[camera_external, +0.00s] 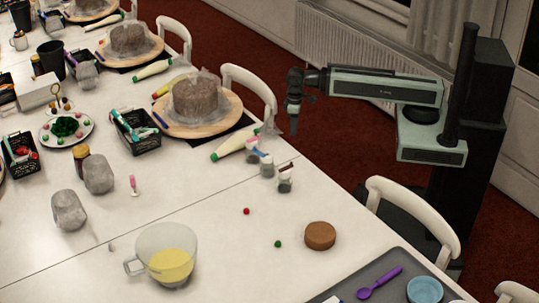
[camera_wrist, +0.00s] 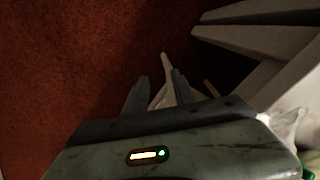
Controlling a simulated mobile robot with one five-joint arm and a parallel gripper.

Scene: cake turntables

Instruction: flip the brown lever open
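I cannot make out a clear brown lever. The nearest match is the small brown top on a clear jar (camera_external: 285,179) at the table's edge in the external view, and its exact form is too small to tell. My gripper (camera_external: 292,126) points down at the table's far edge, above and apart from that jar. In the wrist view my gripper's two fingers (camera_wrist: 159,80) stand apart with nothing held between them. A pale shape shows beyond them. The jar does not show in the wrist view.
Two more small jars (camera_external: 266,165) stand close to the brown-topped one. A wrapped cake (camera_external: 200,97) on a wooden turntable (camera_external: 180,127) and a piping bag (camera_external: 235,143) are to the left. White chairs (camera_external: 254,87) line the edge. A round brown block (camera_external: 320,236) lies nearer the camera.

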